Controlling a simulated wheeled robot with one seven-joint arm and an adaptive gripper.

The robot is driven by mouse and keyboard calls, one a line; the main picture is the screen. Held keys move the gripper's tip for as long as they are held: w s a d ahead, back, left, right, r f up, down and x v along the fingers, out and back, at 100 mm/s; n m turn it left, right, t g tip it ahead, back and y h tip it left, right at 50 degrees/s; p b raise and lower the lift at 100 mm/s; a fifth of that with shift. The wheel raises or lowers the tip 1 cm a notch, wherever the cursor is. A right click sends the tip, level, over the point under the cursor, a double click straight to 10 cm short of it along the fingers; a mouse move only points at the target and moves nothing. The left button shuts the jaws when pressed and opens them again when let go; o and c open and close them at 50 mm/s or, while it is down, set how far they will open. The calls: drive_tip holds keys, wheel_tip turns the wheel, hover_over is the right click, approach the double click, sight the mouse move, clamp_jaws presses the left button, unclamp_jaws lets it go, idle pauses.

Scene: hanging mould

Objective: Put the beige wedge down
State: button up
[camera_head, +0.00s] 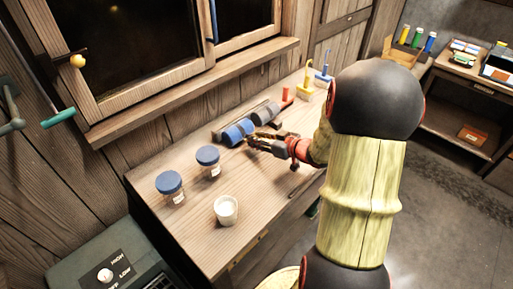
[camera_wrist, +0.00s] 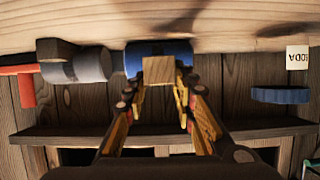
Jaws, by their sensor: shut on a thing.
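The beige wedge (camera_wrist: 160,70) shows in the wrist view as a small wooden block between my fingertips. My gripper (camera_wrist: 160,92) is shut on it. The tabletop shows along the top of the wrist view, with the wedge close to it; I cannot tell whether they touch. In the head view my gripper (camera_head: 257,143) is low over the wooden workbench (camera_head: 205,247), just right of a blue cylinder (camera_head: 236,132). The wedge is too small to make out there. The blue cylinder also shows right behind the wedge in the wrist view (camera_wrist: 138,58).
Two blue-lidded jars (camera_head: 170,184) (camera_head: 208,156) and a white cup (camera_head: 226,210) stand left of my gripper. A grey cylinder (camera_head: 266,113) lies behind it, near a red object (camera_head: 287,93) and a yellow one (camera_head: 304,91). The bench's front left is bare.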

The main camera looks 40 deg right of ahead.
drive_tip(key=shift+w+f, duration=0.2)
drive_tip(key=shift+f, duration=0.2)
drive_tip(key=shift+w+f+b, duration=0.15)
drive_tip(key=shift+f+b, duration=1.15)
drive_tip(key=shift+f, duration=0.25)
drive_tip(key=shift+f, duration=0.15)
drive_tip(key=o, duration=1)
